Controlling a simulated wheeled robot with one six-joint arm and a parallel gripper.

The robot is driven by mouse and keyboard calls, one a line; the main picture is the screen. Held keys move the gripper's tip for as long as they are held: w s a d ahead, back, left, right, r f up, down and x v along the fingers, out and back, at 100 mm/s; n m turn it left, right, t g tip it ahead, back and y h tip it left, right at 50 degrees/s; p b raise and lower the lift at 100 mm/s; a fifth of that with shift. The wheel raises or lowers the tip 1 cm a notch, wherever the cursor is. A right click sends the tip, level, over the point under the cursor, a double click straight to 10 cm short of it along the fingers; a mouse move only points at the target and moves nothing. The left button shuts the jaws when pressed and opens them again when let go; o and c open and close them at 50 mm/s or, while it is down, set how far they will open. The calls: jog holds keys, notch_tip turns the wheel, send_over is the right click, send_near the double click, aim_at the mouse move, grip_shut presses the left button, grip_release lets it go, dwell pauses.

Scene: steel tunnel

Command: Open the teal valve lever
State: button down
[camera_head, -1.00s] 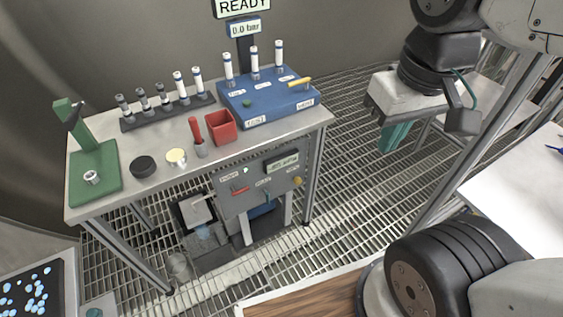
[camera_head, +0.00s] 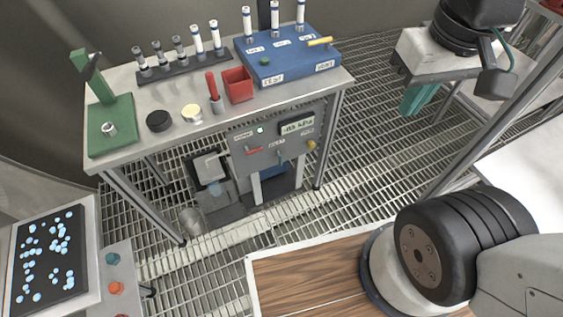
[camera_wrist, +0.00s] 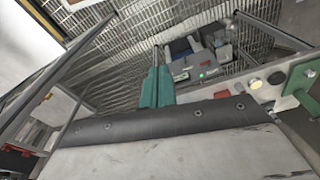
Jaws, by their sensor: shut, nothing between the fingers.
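A small teal lever (camera_head: 281,157) points downward on the grey panel (camera_head: 243,162) under the bench, between a red handle and a yellow knob. In the wrist view the panel (camera_wrist: 208,68) is small and beyond the fingers, and I cannot make out the teal lever there. My gripper (camera_head: 414,106) has teal fingers, hangs to the right of the bench, and is well apart from the panel. In the wrist view the gripper (camera_wrist: 159,70) is shut and empty.
The red handle (camera_head: 254,150), yellow knob (camera_head: 311,145) and a display (camera_head: 297,125) are on the panel. The bench (camera_head: 140,90) carries a blue block (camera_head: 285,65), a red bin (camera_head: 238,85) and a green stand (camera_head: 110,115). Bench legs flank the panel. Grated floor (camera_head: 370,130) between gripper and bench is clear.

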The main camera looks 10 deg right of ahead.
jog(key=w+a+f+m+g+y, duration=0.35)
jog(key=w+f+m+y, duration=0.2)
jog(key=f, duration=0.65)
jog(key=w+a+f+m+g+y, duration=0.2)
jog(key=w+a+f+m+y, duration=0.35)
jog(key=f, duration=0.65)
jog(key=w+a+f+m+g+y, duration=0.3)
jog(key=w+f+m, duration=0.4)
jog(key=f, duration=0.4)
notch_tip(320, 180, down, 29)
jog(key=w+a+m+t+y, duration=0.1)
jog(key=w+m+t+y, duration=0.1)
jog(key=m+t, duration=1.5)
jog(key=w+d+f+m+t+h, duration=0.3)
jog(key=w+d+m+h, duration=0.1)
jog(key=m, duration=0.6)
jog(key=w+d, duration=0.1)
jog(key=w, duration=0.1)
jog(key=shift+w+m, duration=0.35)
jog(key=shift+m, duration=0.05)
